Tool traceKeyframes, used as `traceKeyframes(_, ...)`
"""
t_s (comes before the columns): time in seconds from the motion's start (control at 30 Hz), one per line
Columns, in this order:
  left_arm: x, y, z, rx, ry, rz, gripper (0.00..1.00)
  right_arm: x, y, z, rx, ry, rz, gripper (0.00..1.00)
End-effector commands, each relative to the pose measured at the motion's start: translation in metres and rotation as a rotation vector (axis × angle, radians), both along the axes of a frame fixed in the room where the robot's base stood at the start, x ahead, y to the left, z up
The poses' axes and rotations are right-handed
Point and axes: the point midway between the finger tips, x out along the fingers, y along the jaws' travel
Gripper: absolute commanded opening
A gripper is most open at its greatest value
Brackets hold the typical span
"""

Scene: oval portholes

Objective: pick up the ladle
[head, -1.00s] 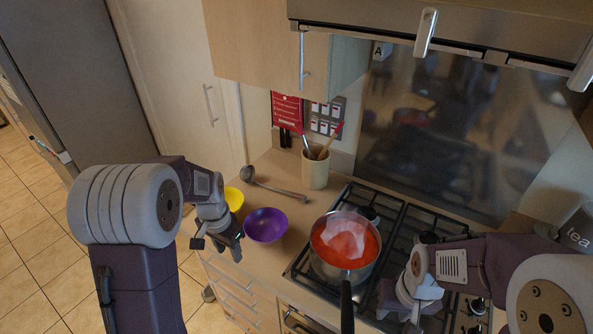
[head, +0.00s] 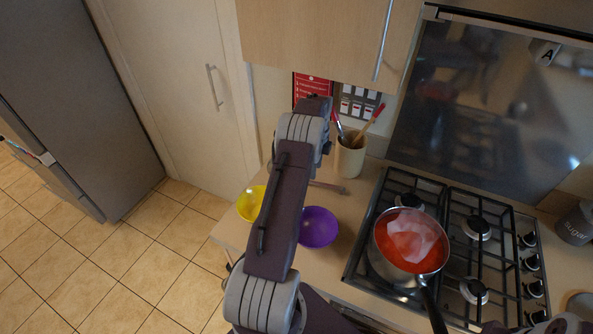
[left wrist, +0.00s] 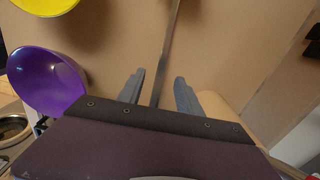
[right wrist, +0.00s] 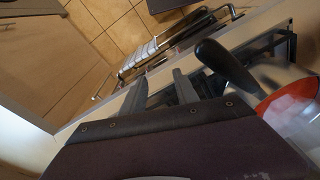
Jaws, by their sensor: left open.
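The ladle is mostly hidden behind my left arm in the head view; only the end of its grey handle (head: 328,187) shows on the counter. In the left wrist view the handle (left wrist: 171,45) runs lengthwise down the picture and passes between the fingers of my left gripper (left wrist: 158,85). That gripper is open, with a finger on each side of the handle and gaps showing. The ladle's bowl is out of sight. My right gripper (right wrist: 160,82) is open and empty in the right wrist view, beside the pot's dark handle.
A yellow bowl (head: 250,204) and a purple bowl (head: 318,228) sit on the counter beside my left arm. A utensil pot (head: 349,158) stands behind. A saucepan (head: 375,258) with red contents is on the gas hob (head: 458,262). A wall cupboard (head: 310,40) hangs above.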

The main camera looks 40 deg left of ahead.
Motion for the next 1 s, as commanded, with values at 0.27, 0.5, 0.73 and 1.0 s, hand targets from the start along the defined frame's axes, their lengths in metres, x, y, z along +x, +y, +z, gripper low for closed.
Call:
traceKeyframes(0.27, 0.001, 0.000, -0.021, 0.000, -0.001, 0.001, 0.42, 0.000, 0.000, 0.009, 0.000, 0.000, 0.000, 0.36)
traceKeyframes(0.5, 0.003, 0.001, -0.059, 0.000, 0.001, 0.001, 0.42, 0.000, 0.000, 0.028, 0.000, 0.000, 0.000, 0.36)
traceKeyframes(0.73, 0.003, 0.001, -0.072, 0.001, -0.002, 0.002, 0.42, 0.000, 0.000, 0.028, 0.000, 0.000, 0.000, 0.36)
traceKeyframes(1.0, 0.003, 0.001, -0.071, 0.001, -0.002, 0.002, 0.00, 0.000, 0.000, 0.028, 0.000, 0.000, 0.000, 0.36)
